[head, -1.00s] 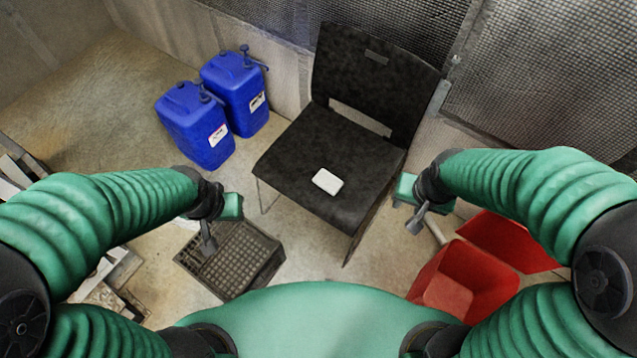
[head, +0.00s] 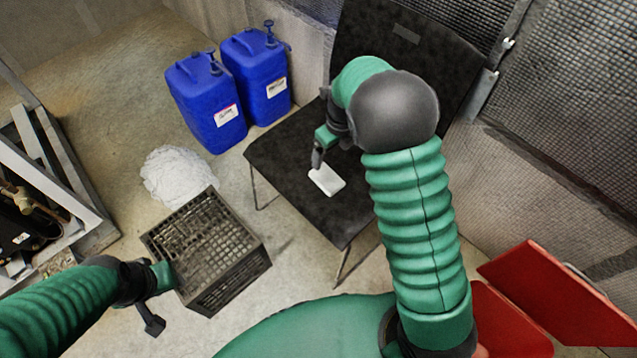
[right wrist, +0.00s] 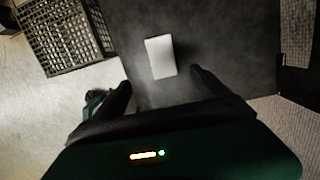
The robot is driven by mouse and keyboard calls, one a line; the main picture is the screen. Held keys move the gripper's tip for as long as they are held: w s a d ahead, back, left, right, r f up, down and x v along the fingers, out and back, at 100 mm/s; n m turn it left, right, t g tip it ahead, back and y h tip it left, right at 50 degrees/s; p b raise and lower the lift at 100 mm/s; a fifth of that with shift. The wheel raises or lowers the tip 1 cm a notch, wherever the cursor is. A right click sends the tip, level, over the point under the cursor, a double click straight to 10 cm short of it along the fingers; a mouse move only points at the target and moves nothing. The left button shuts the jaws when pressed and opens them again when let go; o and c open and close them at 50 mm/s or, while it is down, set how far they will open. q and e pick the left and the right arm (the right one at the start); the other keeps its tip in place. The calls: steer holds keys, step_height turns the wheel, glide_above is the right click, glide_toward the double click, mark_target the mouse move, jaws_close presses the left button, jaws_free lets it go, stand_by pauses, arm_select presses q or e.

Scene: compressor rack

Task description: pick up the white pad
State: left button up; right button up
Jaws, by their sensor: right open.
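The white pad (head: 327,180) lies flat on the seat of the black chair (head: 285,150). It also shows in the right wrist view (right wrist: 161,57), lying ahead of the fingertips and between their lines. My right gripper (head: 318,157) is over the seat, just behind the pad in the head view. In the right wrist view its two fingers (right wrist: 160,78) are spread apart with nothing between them. My left gripper (head: 155,300) hangs at the lower left by the dark crate, away from the pad; its finger gap is not clear.
A dark grid crate (head: 205,250) stands on the floor left of the chair, with a crumpled white heap (head: 177,178) behind it. Two blue canisters (head: 207,105) stand at the back. A metal frame (head: 50,200) is at the left.

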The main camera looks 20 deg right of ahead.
steer(key=b, duration=0.3)
glide_above(327, 177)
steer(key=s, duration=0.1)
step_height(327, 177, down, 9)
steer(key=shift+s+r, duration=0.1)
steer(key=shift+s, duration=0.05)
steer(key=shift+d+f, duration=0.15)
steer(key=shift+f, duration=0.2)
steer(key=f+b, duration=0.2)
steer(key=f, duration=0.1)
steer(key=w+f+b, duration=0.1)
steer(key=f, duration=0.1)
steer(key=shift+a+f+b, duration=0.1)
steer(key=shift+a+b, duration=0.15)
steer(key=shift+b, duration=0.15)
steer(key=shift+d+r, duration=0.1)
steer(key=shift+r, duration=0.1)
steer(key=shift+c, duration=0.3)
steer(key=c, duration=1.4)
steer(key=shift+o, duration=0.2)
steer(key=shift+r, duration=0.1)
